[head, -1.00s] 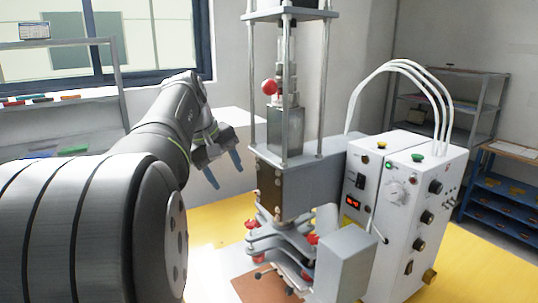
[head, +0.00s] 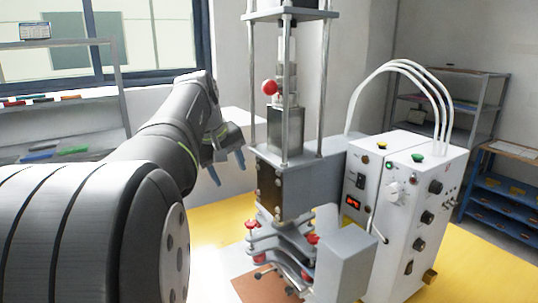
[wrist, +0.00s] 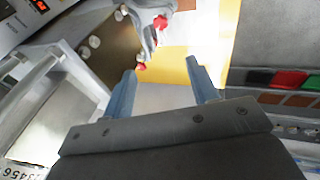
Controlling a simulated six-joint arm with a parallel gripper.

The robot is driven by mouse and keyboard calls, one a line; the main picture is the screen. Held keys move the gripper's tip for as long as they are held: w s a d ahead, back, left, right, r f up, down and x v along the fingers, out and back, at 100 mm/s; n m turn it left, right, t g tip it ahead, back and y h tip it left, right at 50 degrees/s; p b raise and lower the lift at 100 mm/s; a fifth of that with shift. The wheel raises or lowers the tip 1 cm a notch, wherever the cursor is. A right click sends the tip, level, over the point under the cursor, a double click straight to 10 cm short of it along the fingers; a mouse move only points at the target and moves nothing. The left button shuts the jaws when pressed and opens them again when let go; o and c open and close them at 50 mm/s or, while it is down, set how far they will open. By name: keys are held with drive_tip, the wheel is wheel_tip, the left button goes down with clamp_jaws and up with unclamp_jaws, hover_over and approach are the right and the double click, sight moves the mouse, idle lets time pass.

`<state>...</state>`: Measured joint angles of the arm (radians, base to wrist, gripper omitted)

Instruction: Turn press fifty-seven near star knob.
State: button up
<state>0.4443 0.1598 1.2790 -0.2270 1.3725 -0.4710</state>
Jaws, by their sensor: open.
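The press (head: 283,188) is a tall grey machine with a square column between upright rods. A red ball knob (head: 269,87) sits high on its left side. Small red star-like knobs (head: 313,238) stand around its lower clamp plates (head: 278,240); two red knobs (wrist: 160,22) also show in the wrist view, beyond my fingertips. My gripper (head: 229,170) is open and empty, left of the press column and apart from it. Its two blue-grey fingers (wrist: 160,70) are spread in the wrist view. I cannot read any number fifty-seven on the press.
A white control box (head: 395,220) with dials, a red display (head: 353,202) and looping white hoses (head: 400,68) stands right of the press. The yellow table (head: 208,228) is bare at the left front. Shelves (head: 60,125) stand at the back left and a blue rack (head: 503,195) at the right.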

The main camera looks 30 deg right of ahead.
drive_tip(key=s+d+r+m+g, duration=0.2)
drive_tip(key=s+d+r, duration=0.3)
drive_tip(key=s, duration=0.3)
drive_tip(key=shift+d+m, duration=0.5)
drive_tip(key=shift+d, duration=0.3)
drive_tip(key=n+t+h, duration=0.6)
drive_tip(key=n+h, duration=0.7)
drive_tip(key=n, duration=1.2)
approach(255, 221)
drive_tip(key=x, duration=1)
drive_tip(key=shift+w+d+f, duration=0.2)
drive_tip(key=shift+w+f, duration=0.1)
drive_tip(key=shift+w, duration=0.1)
drive_tip(key=shift+c, duration=0.4)
